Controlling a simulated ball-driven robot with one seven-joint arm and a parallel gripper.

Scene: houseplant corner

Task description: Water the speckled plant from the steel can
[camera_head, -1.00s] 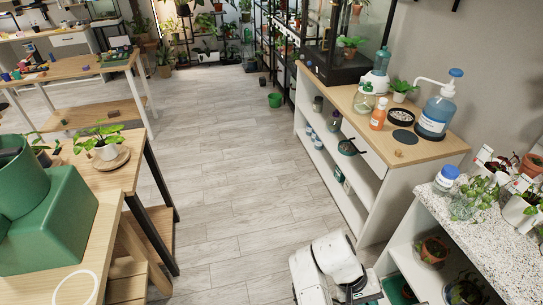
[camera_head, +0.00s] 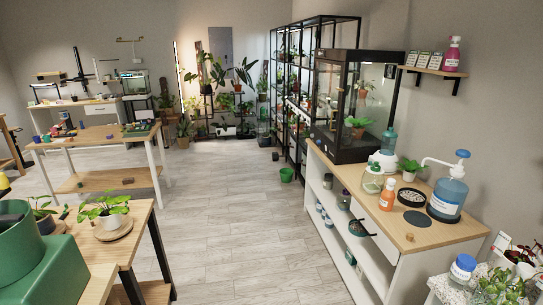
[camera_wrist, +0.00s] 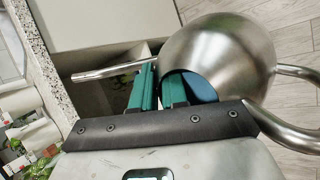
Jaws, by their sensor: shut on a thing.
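The steel can (camera_wrist: 225,50) fills the upper right of the wrist view, with a round shiny body, a thin spout pointing left and a curved handle at the right. Blue shows inside its dark opening. My gripper (camera_wrist: 160,88) has green fingers shut on the can at its near side. It is out of the head view. In the head view a leafy green plant (camera_head: 103,206) in a white pot stands on a saucer on the left wooden table. I cannot tell from its leaves whether it is the speckled one.
A wooden-topped shelf unit (camera_head: 405,232) with bottles and a glass case (camera_head: 350,105) lines the right. Tiled floor (camera_head: 220,220) lies open between, with a green bucket (camera_head: 287,174) further back.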

